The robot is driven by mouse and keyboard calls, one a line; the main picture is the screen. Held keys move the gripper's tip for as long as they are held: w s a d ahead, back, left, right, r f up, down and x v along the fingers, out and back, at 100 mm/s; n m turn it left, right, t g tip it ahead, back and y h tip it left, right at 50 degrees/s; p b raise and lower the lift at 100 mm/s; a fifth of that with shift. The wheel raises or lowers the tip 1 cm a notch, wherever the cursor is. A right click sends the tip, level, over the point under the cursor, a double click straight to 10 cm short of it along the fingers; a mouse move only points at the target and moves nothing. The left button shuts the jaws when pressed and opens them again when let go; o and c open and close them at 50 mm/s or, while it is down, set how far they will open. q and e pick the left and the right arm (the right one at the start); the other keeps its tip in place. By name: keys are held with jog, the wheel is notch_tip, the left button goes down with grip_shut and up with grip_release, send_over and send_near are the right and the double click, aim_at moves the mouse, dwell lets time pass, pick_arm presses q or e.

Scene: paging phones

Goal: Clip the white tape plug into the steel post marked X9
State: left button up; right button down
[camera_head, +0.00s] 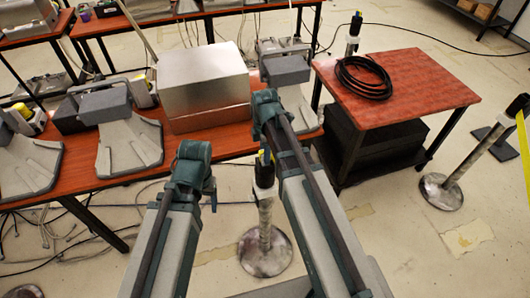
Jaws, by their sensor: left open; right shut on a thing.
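Several steel posts with black heads stand on the floor. The nearest post (265,215) is upright between my two arms, on a round base, with a black head and a yellow mark. Another post (453,172) leans in the picture at the right, and a third post (352,45) stands behind the small table. No X9 mark can be read on any of them. I cannot make out the white tape plug. My arms reach up from the bottom, and their links hide both grippers, so neither fingertips nor anything held shows.
A long red-brown table (95,180) at the left holds grey desk phones (130,145) and a metal box (205,85). A small red table (435,92) carries a coiled black cable (364,78). Yellow tape (523,150) hangs at the right edge. Cables cross the floor at lower left.

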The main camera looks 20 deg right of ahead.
jog(key=shift+f, duration=0.3)
dwell(0.5)
jog(key=shift+r, duration=0.45)
jog(key=shift+r+p, duration=0.35)
jog(key=shift+p, duration=0.15)
jog(key=shift+f, duration=0.25)
dwell(1.8)
jog(key=shift+r, duration=0.35)
jog(key=shift+f+b, duration=0.75)
jog(key=shift+f, duration=0.1)
dwell(0.7)
jog(key=c, duration=0.7)
grip_release()
